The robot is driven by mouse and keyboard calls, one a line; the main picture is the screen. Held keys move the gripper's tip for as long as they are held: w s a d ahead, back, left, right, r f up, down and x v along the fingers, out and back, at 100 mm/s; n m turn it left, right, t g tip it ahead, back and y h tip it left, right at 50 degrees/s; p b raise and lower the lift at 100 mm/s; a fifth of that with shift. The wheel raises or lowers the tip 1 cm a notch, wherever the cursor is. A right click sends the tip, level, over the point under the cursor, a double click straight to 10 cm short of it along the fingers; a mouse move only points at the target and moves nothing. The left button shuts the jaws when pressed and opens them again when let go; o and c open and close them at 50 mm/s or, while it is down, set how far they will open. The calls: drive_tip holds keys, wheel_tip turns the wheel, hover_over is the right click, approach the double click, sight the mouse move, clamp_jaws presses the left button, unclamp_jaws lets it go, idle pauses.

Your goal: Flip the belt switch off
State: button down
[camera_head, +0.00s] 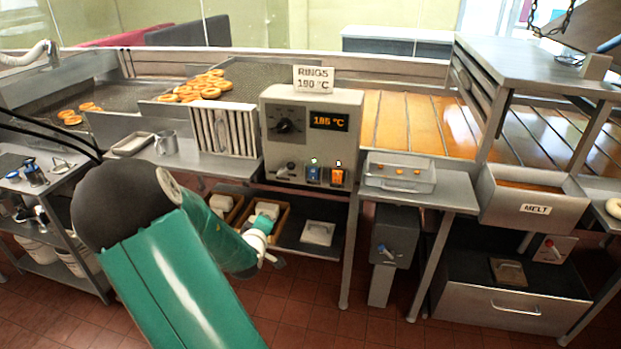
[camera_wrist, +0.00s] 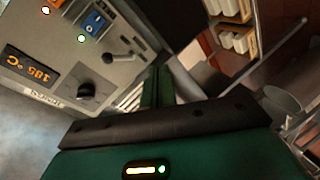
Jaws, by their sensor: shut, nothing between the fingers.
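A beige control box (camera_head: 311,110) stands mid-picture in the head view, with a blue switch (camera_head: 313,172) and an orange switch (camera_head: 338,176) low on its front. I cannot read which switch is the belt's. In the wrist view the box is turned over, and its blue switch (camera_wrist: 96,22) is at the upper left. My gripper (camera_wrist: 158,72) shows there with its green fingers together and empty, apart from the switches. In the head view my arm reaches below and left of the box; the fingers are hard to make out.
A dial (camera_head: 286,124) and a small lever (camera_head: 288,169) share the panel. A tray (camera_head: 400,172) stands on the right shelf. Several rings (camera_head: 205,86) lie behind.

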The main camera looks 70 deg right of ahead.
drive_tip(key=s+d+r+n+g+h, duration=0.1)
drive_tip(key=s+d+r+n+h, duration=0.1)
drive_tip(key=s+d+h, duration=0.3)
drive_tip(key=s+d+n, duration=0.1)
drive_tip(key=s, duration=0.2)
drive_tip(key=shift+s+d+r+n+g, duration=0.25)
drive_tip(key=shift+d+r+n+g, duration=0.05)
drive_tip(key=shift+d+r+n, duration=0.1)
